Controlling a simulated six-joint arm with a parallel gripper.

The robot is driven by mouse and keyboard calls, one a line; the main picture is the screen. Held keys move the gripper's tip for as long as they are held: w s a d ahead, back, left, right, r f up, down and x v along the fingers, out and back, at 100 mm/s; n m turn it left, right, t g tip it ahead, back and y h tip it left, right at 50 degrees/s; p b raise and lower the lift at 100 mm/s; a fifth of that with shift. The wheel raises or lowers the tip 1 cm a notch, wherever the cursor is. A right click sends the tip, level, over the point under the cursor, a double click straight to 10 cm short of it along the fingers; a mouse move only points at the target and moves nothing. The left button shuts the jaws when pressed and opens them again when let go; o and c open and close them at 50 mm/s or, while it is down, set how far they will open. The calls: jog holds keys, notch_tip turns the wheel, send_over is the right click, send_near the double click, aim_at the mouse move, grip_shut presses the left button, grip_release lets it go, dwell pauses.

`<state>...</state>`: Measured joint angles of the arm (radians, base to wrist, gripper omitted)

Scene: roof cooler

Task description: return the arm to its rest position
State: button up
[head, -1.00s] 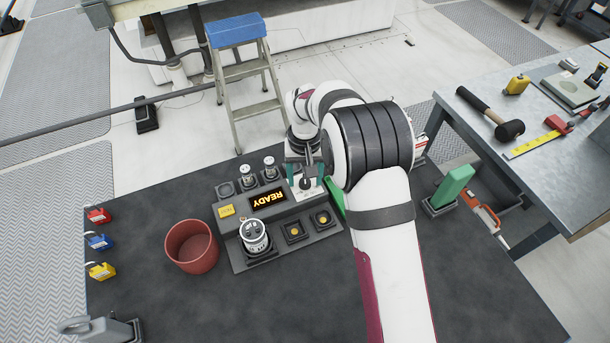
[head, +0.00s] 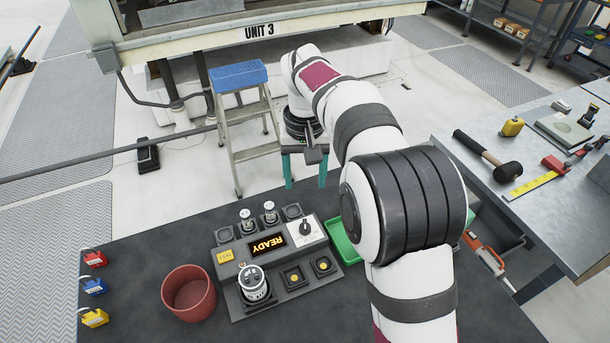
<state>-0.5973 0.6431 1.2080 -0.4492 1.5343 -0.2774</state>
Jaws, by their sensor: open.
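My arm reaches from the lower right over the dark table, bends, and ends in my gripper (head: 305,184) beyond the table's far edge region in the picture. Its two teal fingers point down, are spread apart, and have nothing visible between them. The gripper is above and behind the grey control panel (head: 236,283), clear of it. The panel's black selector knob (head: 305,229) on a white plate is in full view. The panel's display (head: 268,246) reads READY.
A red-brown pot (head: 189,292) stands left of the panel. A green tray (head: 343,244) lies partly behind my arm. A stepladder (head: 239,75) with a blue top stands close to the gripper's left. Padlocks lie at the table's left edge. A metal bench (head: 540,205) with tools stands right.

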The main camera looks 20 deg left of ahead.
dwell(0.3)
jog(key=s+d+r+m, duration=0.2)
jog(key=d, duration=0.3)
jog(key=s+d+r+m, duration=0.1)
jog(key=s+d+r, duration=0.2)
jog(key=d, duration=0.3)
jog(key=s+d+f+m, duration=0.1)
jog(key=s+d+m, duration=0.1)
jog(key=s+d, duration=0.2)
jog(key=s+d+f+m+y, duration=0.1)
jog(key=s+d+m, duration=0.2)
jog(key=s, duration=0.7)
jog(key=s+d+f+m, duration=0.2)
jog(key=s+d, duration=0.3)
jog(key=s, duration=0.3)
jog(key=shift+d+y, duration=0.35)
jog(key=shift+y, duration=0.05)
